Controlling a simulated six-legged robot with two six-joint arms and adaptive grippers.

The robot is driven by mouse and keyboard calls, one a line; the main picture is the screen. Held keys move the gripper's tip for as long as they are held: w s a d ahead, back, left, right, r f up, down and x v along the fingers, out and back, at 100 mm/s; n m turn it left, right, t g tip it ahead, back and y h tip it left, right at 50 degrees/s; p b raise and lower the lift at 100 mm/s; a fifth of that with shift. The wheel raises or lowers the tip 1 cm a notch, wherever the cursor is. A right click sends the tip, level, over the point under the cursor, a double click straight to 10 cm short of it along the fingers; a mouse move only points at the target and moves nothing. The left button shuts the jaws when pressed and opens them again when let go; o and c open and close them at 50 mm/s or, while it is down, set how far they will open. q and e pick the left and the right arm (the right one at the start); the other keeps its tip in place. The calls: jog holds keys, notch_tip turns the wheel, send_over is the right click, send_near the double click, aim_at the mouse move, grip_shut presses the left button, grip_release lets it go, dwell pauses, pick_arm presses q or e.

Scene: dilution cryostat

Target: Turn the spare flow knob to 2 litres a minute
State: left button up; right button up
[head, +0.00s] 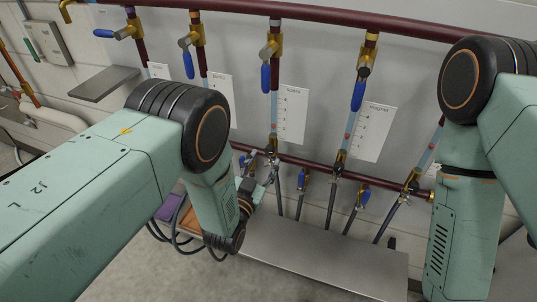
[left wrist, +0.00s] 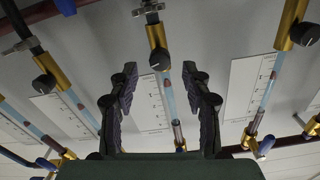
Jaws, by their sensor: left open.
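Several flow meters, clear tubes with brass fittings, hang on the grey panel beside white scale cards. My left gripper (head: 262,167) is low in front of the middle meter's tube (head: 274,108). In the left wrist view this gripper (left wrist: 161,82) is open and empty. A round black knob (left wrist: 159,59) on a brass fitting shows between its fingertips, apart from them. A tube (left wrist: 170,98) with a reddish float runs below that knob. The knob's setting cannot be read. My right gripper is out of view.
Blue-handled valves (head: 266,77) hang from a dark red pipe (head: 300,12) above. A lower red pipe (head: 310,168) has more valves and dark hoses. A grey shelf (head: 310,258) lies below. A second black knob (left wrist: 46,84) shows at the left in the wrist view.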

aim_at(268, 152)
pick_arm(q)
jog(key=shift+x, duration=1.75)
jog(key=shift+a, duration=0.1)
jog(key=shift+c, duration=0.5)
grip_shut()
